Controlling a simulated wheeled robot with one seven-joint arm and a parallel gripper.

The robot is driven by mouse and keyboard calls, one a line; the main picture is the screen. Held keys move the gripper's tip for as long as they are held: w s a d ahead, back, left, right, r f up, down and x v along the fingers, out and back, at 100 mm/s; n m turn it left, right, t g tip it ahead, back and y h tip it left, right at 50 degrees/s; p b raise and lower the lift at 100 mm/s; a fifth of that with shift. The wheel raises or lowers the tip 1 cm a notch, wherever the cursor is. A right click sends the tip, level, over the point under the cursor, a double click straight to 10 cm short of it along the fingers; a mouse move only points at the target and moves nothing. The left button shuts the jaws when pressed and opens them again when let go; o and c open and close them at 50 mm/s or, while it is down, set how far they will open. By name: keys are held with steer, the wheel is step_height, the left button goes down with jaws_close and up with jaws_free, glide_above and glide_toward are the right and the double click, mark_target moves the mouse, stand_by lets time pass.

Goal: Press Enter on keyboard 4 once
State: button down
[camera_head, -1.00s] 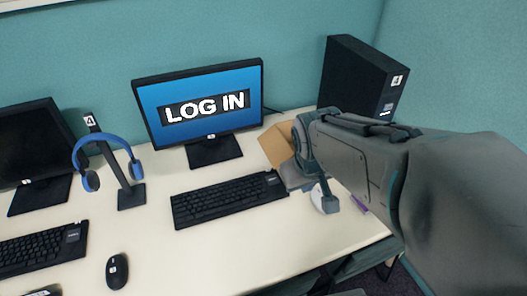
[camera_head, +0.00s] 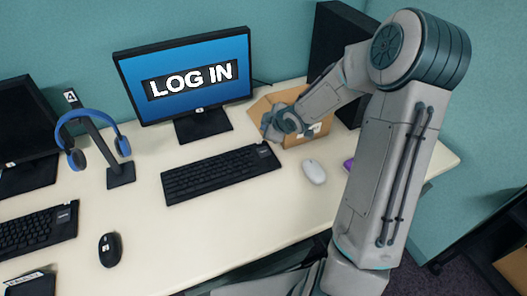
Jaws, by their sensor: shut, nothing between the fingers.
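A black keyboard (camera_head: 220,173) lies in the middle of the desk, in front of a monitor (camera_head: 190,80) showing LOG IN. Its small label at the upper right corner is too small to read. A second black keyboard (camera_head: 35,232) lies at the left, partly cut off by the picture's edge. My gripper (camera_head: 268,131) is shut and empty. It appears near the upper right corner of the middle keyboard, just beyond it in the picture. Whether it touches anything cannot be told.
A white mouse (camera_head: 314,171) lies right of the middle keyboard. A cardboard box (camera_head: 262,104) stands behind my gripper. A headphone stand (camera_head: 118,165) with blue headphones, a black mouse (camera_head: 110,249) and a black computer tower (camera_head: 335,45) are also on the desk. The front middle is clear.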

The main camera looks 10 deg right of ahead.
mark_target(266, 153)
steer(key=shift+f, duration=0.1)
stand_by(0.3)
step_height(266, 153, down, 9)
steer(key=b, duration=0.8)
steer(key=shift+r, duration=0.2)
steer(key=shift+f+b, duration=0.1)
steer(key=shift+b, duration=0.25)
stand_by(1.3)
steer(key=shift+f, duration=0.3)
steer(key=shift+f+b, duration=0.45)
steer(key=shift+b, duration=0.1)
stand_by(0.4)
steer(key=shift+r, duration=0.15)
steer(key=shift+r+p, duration=0.75)
steer(key=shift+p, duration=0.15)
step_height(266, 153, up, 5)
steer(key=p, duration=0.5)
